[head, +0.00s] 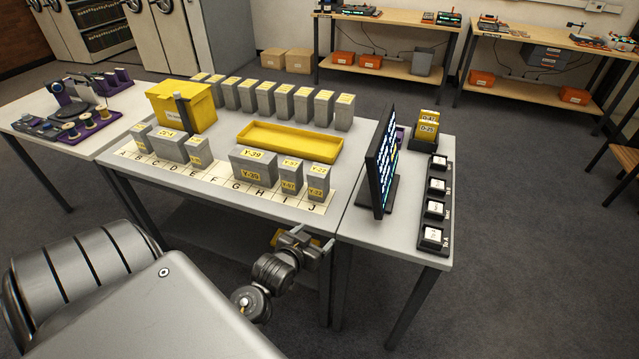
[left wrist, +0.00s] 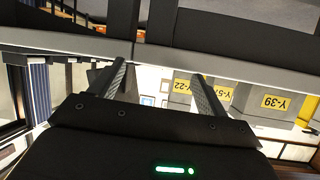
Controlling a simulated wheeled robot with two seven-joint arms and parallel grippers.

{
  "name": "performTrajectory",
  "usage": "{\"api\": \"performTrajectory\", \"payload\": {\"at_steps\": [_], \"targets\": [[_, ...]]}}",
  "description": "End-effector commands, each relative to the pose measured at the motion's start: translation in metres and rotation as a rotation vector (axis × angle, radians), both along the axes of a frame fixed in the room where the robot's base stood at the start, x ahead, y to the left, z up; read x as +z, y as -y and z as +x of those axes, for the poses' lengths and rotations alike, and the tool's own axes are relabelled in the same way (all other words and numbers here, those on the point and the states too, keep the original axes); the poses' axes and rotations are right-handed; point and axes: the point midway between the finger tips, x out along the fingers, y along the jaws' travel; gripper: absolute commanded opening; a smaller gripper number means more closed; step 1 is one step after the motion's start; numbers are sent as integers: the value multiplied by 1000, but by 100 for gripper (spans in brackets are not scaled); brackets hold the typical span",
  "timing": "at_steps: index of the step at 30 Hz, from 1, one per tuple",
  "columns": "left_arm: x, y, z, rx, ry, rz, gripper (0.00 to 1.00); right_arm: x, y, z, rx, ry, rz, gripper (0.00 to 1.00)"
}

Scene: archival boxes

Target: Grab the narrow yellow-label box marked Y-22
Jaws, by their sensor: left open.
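The narrow grey box Y-22 (head: 318,184) with yellow labels stands upright at the right end of the front row, on the lettered strip by J. In the left wrist view the Y-22 box (left wrist: 180,98) shows between and beyond the fingers, partly covered by the right-hand finger. My left gripper (head: 308,240) is open and empty, in front of the table's front edge, nearer to me than the box and apart from it. My right gripper is not in view.
The narrow Y-57 box (head: 291,178) stands just left of Y-22, then the wide Y-39 box (head: 253,168). A yellow tray (head: 290,151) lies behind them. A dark monitor (head: 381,165) stands to the right. The grey table (head: 220,200) has a bare strip at its front.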

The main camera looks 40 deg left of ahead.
Motion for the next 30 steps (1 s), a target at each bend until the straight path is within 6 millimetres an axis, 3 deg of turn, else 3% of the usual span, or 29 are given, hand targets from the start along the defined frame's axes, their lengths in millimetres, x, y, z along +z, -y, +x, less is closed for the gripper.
{"api": "performTrajectory", "payload": {"at_steps": [1, 3, 9, 17, 25, 30], "targets": [[30, -11, 4, 28, 76, 14, 76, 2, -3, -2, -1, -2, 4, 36], [51, -29, 13, 70, 184, 28, 76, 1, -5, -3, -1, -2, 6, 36], [73, -55, 26, 134, 361, 47, 76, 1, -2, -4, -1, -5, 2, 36], [80, -63, 30, 153, 416, 54, 76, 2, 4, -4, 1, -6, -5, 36], [81, -76, 68, 151, 415, 52, 76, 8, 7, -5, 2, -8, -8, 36], [80, -80, 80, 152, 412, 53, 76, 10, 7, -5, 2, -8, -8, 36]]}}
